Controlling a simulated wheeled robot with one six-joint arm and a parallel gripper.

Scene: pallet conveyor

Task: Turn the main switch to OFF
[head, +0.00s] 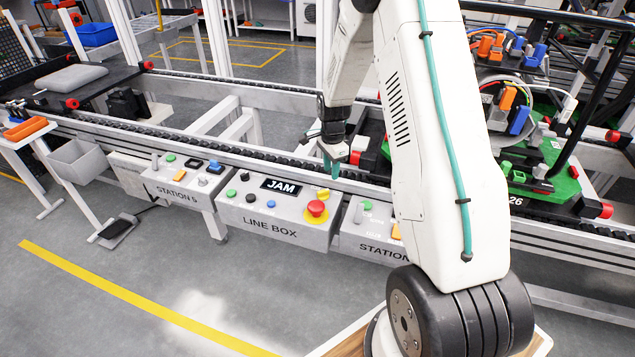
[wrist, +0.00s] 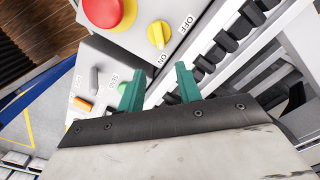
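The main switch is a yellow rotary knob (wrist: 158,34) on the grey line box, with OFF printed to its upper right and ON below it in the wrist view. Its ridge seems to point toward ON. In the head view the yellow knob (head: 323,194) sits just above the red emergency button. My gripper (wrist: 160,84) has green fingers spread apart with nothing between them. The fingertips are apart from the knob. In the head view my gripper (head: 331,163) is behind and above the knob, near the conveyor rail.
A red mushroom button (wrist: 108,10) on a yellow base is close to the knob. The line box (head: 262,215) also carries a JAM display (head: 281,186) and small buttons. Station boxes stand on both sides, one at left (head: 175,185). The conveyor rail (head: 250,153) runs behind.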

